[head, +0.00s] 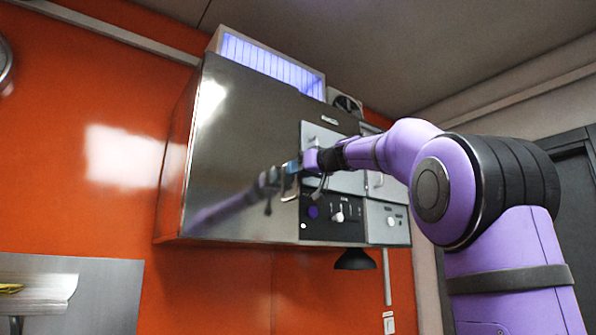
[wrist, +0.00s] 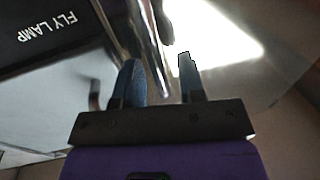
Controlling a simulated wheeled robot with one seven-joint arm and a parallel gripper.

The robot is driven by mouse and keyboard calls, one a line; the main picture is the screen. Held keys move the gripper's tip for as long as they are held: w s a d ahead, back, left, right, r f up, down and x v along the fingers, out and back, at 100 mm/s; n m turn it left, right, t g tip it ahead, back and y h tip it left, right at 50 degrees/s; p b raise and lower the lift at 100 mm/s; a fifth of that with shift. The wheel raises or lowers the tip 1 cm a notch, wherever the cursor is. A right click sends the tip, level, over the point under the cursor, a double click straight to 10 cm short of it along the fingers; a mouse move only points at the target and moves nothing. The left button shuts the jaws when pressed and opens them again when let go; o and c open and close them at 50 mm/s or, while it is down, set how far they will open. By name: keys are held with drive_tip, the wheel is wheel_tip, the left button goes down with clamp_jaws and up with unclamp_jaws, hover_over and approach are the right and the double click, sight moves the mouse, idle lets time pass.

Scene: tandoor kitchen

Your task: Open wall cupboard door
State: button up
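The wall cupboard door (head: 225,150) is a large shiny steel panel on a box mounted on the orange wall in the head view. It looks shut. A bright bar handle (head: 289,187) stands near its right edge. My gripper (head: 296,168) reaches in from the right and is at the handle. In the wrist view my gripper (wrist: 157,66) has its two dark fingers apart. A shiny metal bar or edge runs between or just behind them; I cannot tell whether they touch it.
Control panels with knobs (head: 338,217) sit right of the door, behind my arm. A lit lamp box (head: 270,62) stands on top of the cupboard. A dark lamp shade (head: 355,260) hangs below. In the wrist view, a black panel reads FLY LAMP (wrist: 50,28). Space left of the cupboard is clear.

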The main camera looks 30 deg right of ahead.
drive_tip(key=shift+w, duration=0.1)
clamp_jaws()
